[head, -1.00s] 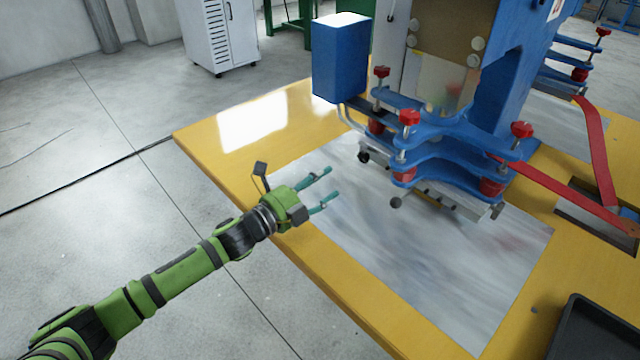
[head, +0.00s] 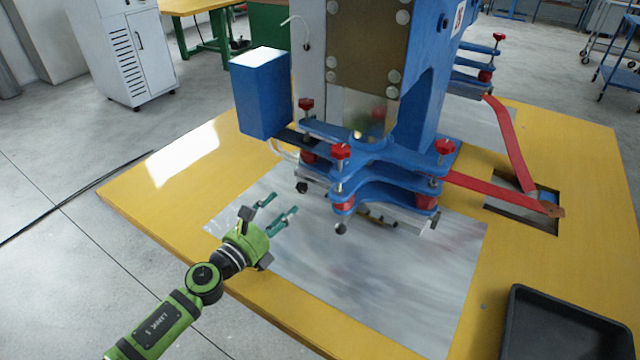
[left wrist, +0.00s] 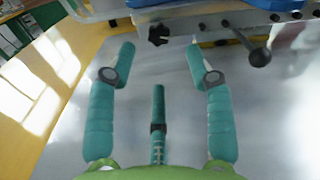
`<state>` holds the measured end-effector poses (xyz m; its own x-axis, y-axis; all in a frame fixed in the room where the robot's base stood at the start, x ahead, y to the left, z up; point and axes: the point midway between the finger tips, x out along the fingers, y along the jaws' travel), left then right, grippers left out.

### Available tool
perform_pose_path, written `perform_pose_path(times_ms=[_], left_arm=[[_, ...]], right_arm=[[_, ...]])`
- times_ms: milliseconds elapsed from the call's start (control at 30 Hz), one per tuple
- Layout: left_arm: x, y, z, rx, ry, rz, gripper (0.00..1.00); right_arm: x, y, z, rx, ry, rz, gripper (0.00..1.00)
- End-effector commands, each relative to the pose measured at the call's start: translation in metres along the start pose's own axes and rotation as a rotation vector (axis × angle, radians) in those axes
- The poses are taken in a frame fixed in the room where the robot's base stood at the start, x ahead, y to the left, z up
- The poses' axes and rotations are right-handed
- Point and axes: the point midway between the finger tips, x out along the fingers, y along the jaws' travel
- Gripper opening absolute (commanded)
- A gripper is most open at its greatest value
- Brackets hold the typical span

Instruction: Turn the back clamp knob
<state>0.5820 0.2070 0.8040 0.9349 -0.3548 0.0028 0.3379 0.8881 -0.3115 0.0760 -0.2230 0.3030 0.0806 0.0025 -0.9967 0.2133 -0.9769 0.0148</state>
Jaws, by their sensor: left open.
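The blue clamp frame (head: 375,168) of the welding machine carries red knobs: one at the back left (head: 306,104), one at the front (head: 341,152) and one at the right (head: 445,147). Below it are a black star-shaped knob (head: 301,187) and a ball-ended lever (head: 340,228). I cannot tell which is the back clamp knob. My left gripper (head: 281,205) is open and empty, just left of the black knob and apart from it. In the left wrist view the black knob (left wrist: 158,35) lies ahead, between the fingertips, and the lever ball (left wrist: 260,57) is at right. My right gripper is out of view.
The machine stands on a yellow table (head: 200,190) with a grey metal sheet (head: 400,290) under the clamp. A blue box (head: 262,95) juts out above left. A red strip (head: 490,187) runs right. A black tray (head: 560,335) sits at the lower right.

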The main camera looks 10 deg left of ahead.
Motion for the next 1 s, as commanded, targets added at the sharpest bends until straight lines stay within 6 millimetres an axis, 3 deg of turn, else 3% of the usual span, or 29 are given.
perform_pose_path(times_ms=[167, 400, 600, 967, 1000], left_arm=[[0.002, 0.005, 0.002, 0.059, -0.004, 0.016, 0.53], [0.038, 0.005, 0.002, 0.058, -0.005, 0.016, 0.53], [0.061, 0.006, 0.001, 0.057, -0.003, 0.015, 0.53], [0.067, 0.005, 0.001, 0.058, -0.001, 0.014, 0.53], [0.067, 0.005, 0.001, 0.058, -0.001, 0.014, 0.37]], right_arm=[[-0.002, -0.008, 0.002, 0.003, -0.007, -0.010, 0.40], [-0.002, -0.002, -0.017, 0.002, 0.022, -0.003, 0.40], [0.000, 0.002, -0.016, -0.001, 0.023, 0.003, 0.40], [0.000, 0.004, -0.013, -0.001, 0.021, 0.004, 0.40], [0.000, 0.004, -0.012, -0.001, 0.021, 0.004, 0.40]])
